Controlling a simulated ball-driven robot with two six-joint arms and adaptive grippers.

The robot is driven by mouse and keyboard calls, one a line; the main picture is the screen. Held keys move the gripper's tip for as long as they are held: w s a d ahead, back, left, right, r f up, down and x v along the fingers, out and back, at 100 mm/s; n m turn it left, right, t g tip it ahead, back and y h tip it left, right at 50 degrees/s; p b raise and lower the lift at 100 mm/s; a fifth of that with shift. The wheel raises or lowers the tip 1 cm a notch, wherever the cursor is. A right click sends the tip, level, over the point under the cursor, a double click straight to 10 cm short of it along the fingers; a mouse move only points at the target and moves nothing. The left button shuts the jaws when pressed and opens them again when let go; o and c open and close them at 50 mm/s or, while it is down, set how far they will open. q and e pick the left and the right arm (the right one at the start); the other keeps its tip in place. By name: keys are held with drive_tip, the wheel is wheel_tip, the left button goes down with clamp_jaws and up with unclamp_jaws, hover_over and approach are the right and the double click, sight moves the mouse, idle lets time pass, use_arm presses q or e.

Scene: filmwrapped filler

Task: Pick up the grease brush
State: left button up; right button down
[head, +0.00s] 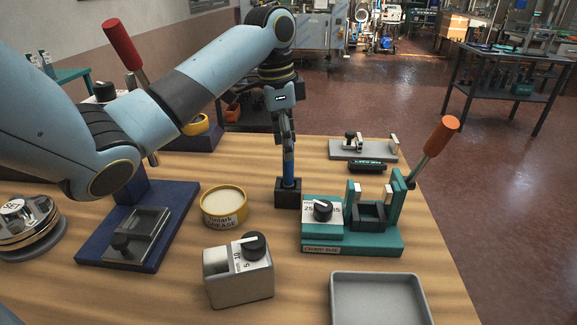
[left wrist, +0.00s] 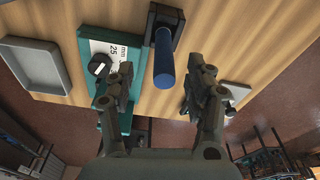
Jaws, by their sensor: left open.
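The grease brush shows as an upright blue handle (head: 288,168) in a small dark holder (head: 288,194) in the middle of the table; its lower end is hidden in the holder. In the left wrist view the blue handle (left wrist: 164,62) points toward the camera between the fingers, with a gap on both sides. My left gripper (head: 287,146) is open and points down at the top of the handle. It also shows in the left wrist view (left wrist: 160,82), fingers spread. My right gripper is not in view.
A yellow grease tin (head: 224,206) stands left of the holder. A teal fixture (head: 350,243) with an orange-handled lever (head: 436,148) is close on the right. A grey dial box (head: 238,277) and an empty grey tray (head: 380,300) are in front. A navy fixture (head: 110,254) stands left.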

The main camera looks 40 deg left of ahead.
sight(293, 182)
use_arm(q)
drive_tip(key=shift+w+f, duration=0.2)
drive_tip(key=shift+f, duration=0.6)
drive_tip(key=f, duration=0.3)
drive_tip(key=f+p, duration=0.1)
drive_tip(key=f, duration=0.1)
drive_tip(key=shift+w+d, duration=0.1)
drive_tip(key=shift+w, duration=0.25)
drive_tip(key=c, duration=0.4)
clamp_jaws()
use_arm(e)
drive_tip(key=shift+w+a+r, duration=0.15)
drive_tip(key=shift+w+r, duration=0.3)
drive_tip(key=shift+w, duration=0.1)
